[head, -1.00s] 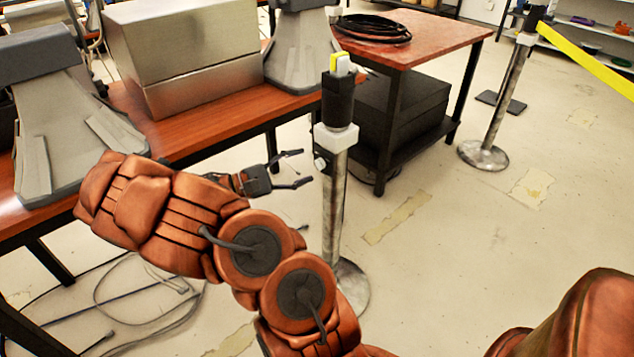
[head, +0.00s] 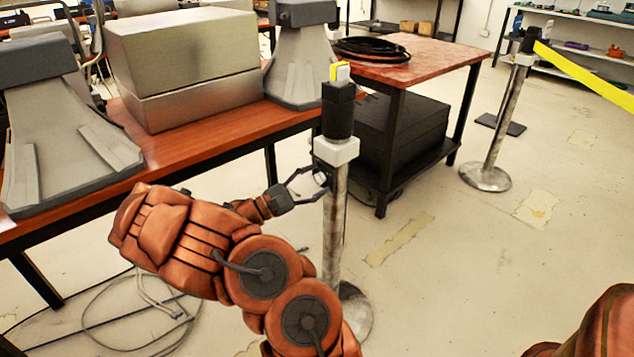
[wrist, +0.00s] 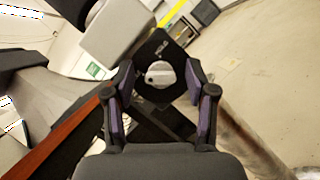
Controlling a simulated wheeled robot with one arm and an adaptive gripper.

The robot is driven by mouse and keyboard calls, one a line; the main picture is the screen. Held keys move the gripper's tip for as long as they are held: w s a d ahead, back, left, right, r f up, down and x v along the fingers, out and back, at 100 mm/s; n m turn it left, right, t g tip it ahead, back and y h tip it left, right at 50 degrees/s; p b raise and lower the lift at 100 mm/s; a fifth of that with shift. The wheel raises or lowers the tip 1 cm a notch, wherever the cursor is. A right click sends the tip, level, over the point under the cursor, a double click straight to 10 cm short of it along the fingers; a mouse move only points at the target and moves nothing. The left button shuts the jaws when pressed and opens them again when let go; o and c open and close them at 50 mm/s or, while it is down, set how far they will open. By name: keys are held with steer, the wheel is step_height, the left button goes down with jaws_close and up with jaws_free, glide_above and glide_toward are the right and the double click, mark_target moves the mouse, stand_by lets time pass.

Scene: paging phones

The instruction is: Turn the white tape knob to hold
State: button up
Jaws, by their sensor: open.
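The white tape knob (wrist: 159,74) is a small round knob on a dark plate (wrist: 153,95) in the wrist view. The plate carries small lettering, too blurred to read surely, above the knob. My gripper (head: 309,179) is open at the post's left side, just below the collar. In the wrist view my gripper (wrist: 160,82) has one finger on each side of the knob, with visible gaps; contact is not visible.
A wooden table (head: 205,122) with a metal box (head: 185,65) stands left of the post. A reddish table (head: 430,60) with a cable coil stands behind it. A second post (head: 503,110) with yellow tape is at the right. Open floor (head: 470,260) lies right.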

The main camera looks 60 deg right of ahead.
steer(key=shift+s+d, duration=0.2)
steer(key=shift+d, duration=0.1)
steer(key=shift+c, duration=0.3)
jaws_close()
